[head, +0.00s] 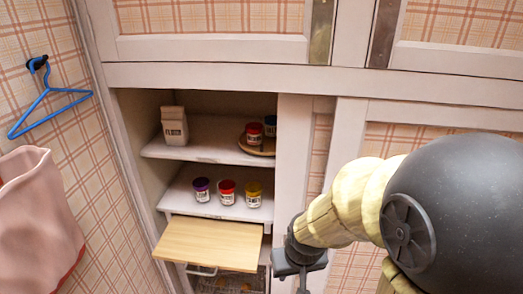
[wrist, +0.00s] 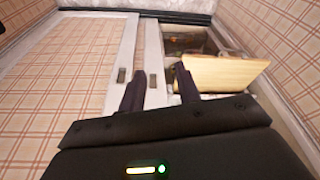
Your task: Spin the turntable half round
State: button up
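The turntable (head: 258,150) is a round wooden disc at the right of the upper cupboard shelf. Its right part is cut off from view by the pale door edge. A red jar (head: 254,134) and a dark jar (head: 270,126) stand on it. My gripper (head: 298,284) is low in front of the cupboard, below and right of the turntable and well apart from it. In the wrist view my gripper (wrist: 160,84) shows two dark fingers spread apart with nothing between them. The turntable cannot be made out in the wrist view.
A flour bag (head: 174,126) stands left on the upper shelf. Purple (head: 202,190), red (head: 227,193) and yellow (head: 254,195) jars stand on the shelf below. A wooden board (head: 215,243) juts out beneath them. A sliding door (head: 293,170) covers the cupboard's right side.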

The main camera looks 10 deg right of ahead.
jog(key=w+a+r+m+t+h+p, duration=0.1)
jog(key=w+a+r+t+h, duration=0.1)
jog(key=w, duration=0.5)
jog(key=w+a+r+m+t+h+p, duration=0.2)
jog(key=w+a+r+t+h, duration=0.1)
jog(key=w, duration=0.5)
jog(key=w+a+r+m+t+h+p, duration=0.2)
jog(key=w+a+r+t+h, duration=0.1)
jog(key=w+t, duration=0.4)
notch_tip(320, 180, up, 2)
jog(key=shift+w+a+r+t, duration=0.15)
jog(key=shift+w+a+t, duration=0.05)
jog(key=shift+a+t, duration=0.3)
jog(key=p, duration=0.6)
send_near(261, 147)
jog(key=x, duration=0.8)
jog(key=shift+w+d, duration=0.15)
jog(key=shift+c, duration=0.2)
